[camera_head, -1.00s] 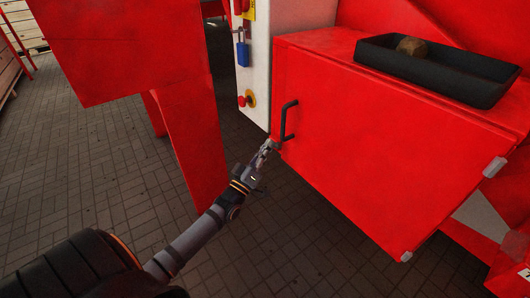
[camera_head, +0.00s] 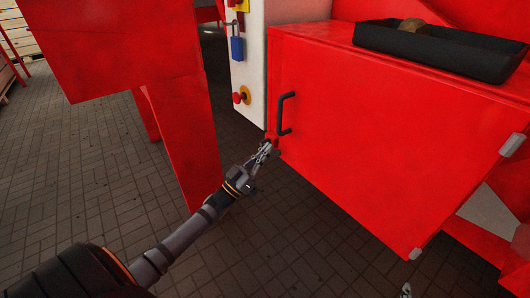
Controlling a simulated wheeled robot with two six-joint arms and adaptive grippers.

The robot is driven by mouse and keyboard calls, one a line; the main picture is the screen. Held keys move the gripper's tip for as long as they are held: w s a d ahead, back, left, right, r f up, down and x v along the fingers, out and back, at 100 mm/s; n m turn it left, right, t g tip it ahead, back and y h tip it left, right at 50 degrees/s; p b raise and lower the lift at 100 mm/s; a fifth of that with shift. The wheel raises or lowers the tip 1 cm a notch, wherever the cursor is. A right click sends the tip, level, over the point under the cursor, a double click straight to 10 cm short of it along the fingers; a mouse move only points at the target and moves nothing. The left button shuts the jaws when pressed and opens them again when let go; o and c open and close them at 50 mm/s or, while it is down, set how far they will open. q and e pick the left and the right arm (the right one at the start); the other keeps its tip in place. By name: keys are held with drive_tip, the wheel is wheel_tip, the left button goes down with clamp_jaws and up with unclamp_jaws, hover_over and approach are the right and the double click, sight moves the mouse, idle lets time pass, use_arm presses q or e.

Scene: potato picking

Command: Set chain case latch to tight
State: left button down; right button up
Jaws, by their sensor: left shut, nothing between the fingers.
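The red chain case (camera_head: 385,140) has a black bar handle (camera_head: 286,113) near the left edge of its front. A small red latch (camera_head: 273,143) shows at that left edge, just below the handle; its setting is too small to tell. My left gripper (camera_head: 265,148) is shut and empty, with its tips right at the latch and partly in front of it. I cannot tell whether they touch it. A small grey tip at the bottom edge looks like my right gripper (camera_head: 405,291); the rest of it is out of view.
A black tray (camera_head: 440,52) with a potato (camera_head: 411,25) sits on top of the case. A pale control panel (camera_head: 254,70) with a blue padlock (camera_head: 237,48) and a red stop button (camera_head: 238,98) stands behind left. A red leg (camera_head: 185,140) rises left of my arm.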

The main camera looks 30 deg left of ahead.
sight(263, 143)
use_arm(q)
drive_tip(key=shift+f, duration=0.3)
use_arm(e)
drive_tip(key=shift+w+d+r+t, duration=0.1)
drive_tip(key=shift+w+r+t, duration=0.25)
drive_tip(key=shift+r, duration=0.3)
drive_tip(key=shift+w+a+r+t, duration=0.1)
drive_tip(key=shift+w+r+t, duration=0.15)
drive_tip(key=shift+r, duration=0.45)
drive_tip(key=shift+w+d+r+t, duration=0.1)
drive_tip(key=shift+w+r+t, duration=0.25)
drive_tip(key=shift+r, duration=0.3)
drive_tip(key=shift+s+f, duration=0.1)
use_arm(q)
wheel_tip(263, 143, up, 4)
drive_tip(key=p, duration=0.3)
drive_tip(key=p+v, duration=0.2)
drive_tip(key=v, duration=0.8)
drive_tip(key=shift+s+a, duration=0.3)
drive_tip(key=shift+a, duration=0.05)
use_arm(e)
drive_tip(key=s+f+g, duration=1.2)
drive_tip(key=s+f, duration=0.2)
drive_tip(key=s, duration=0.3)
drive_tip(key=shift+s+a, duration=0.3)
drive_tip(key=shift+s, duration=0.05)
use_arm(q)
drive_tip(key=shift+f, duration=0.15)
